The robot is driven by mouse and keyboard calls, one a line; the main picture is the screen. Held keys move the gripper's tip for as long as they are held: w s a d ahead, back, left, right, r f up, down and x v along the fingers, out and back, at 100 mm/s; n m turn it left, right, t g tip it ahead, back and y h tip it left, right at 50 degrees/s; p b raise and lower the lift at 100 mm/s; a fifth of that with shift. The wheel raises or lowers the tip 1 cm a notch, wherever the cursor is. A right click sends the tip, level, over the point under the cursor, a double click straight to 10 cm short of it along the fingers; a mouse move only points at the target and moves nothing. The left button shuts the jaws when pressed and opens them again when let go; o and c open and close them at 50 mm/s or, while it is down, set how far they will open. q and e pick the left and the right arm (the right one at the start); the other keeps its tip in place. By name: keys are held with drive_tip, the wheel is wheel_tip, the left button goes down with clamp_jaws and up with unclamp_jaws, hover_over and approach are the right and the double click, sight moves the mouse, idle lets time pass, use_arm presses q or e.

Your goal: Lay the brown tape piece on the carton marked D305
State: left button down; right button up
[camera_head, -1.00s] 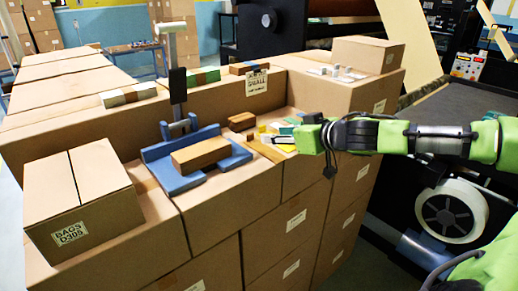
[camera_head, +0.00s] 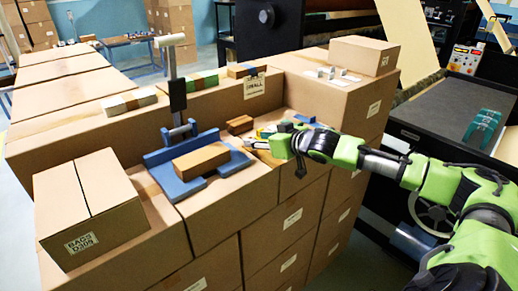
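The carton marked BAGS (camera_head: 62,207) stands at the lower left, closed, its top bare; its small code looks like D305 or D309. A flat tan-brown strip (camera_head: 268,158) lies on the cartons by my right gripper; I cannot tell for sure that it is the tape piece. My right gripper (camera_head: 252,144) is low over this spot, its fingers pointing left. The fingers are small and partly lost among the small items, so their opening and any contact are unclear. My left gripper is not in view.
A blue stand (camera_head: 160,158) with a grey post holds a brown block (camera_head: 201,161) between the strip and the BAGS carton. A smaller brown block (camera_head: 240,124) lies behind. A closed carton (camera_head: 363,55) stands at back right. A teal object (camera_head: 483,126) lies on the dark surface at right.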

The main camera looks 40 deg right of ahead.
drive_tip(key=shift+w+a+p, duration=0.1)
drive_tip(key=shift+w+p, duration=0.35)
drive_tip(key=shift+p, duration=0.05)
drive_tip(key=p+x, duration=0.2)
drive_tip(key=x, duration=0.2)
drive_tip(key=shift+a, duration=0.1)
drive_tip(key=shift+w+f, duration=0.15)
drive_tip(key=shift+f, duration=0.05)
drive_tip(key=c, duration=0.9)
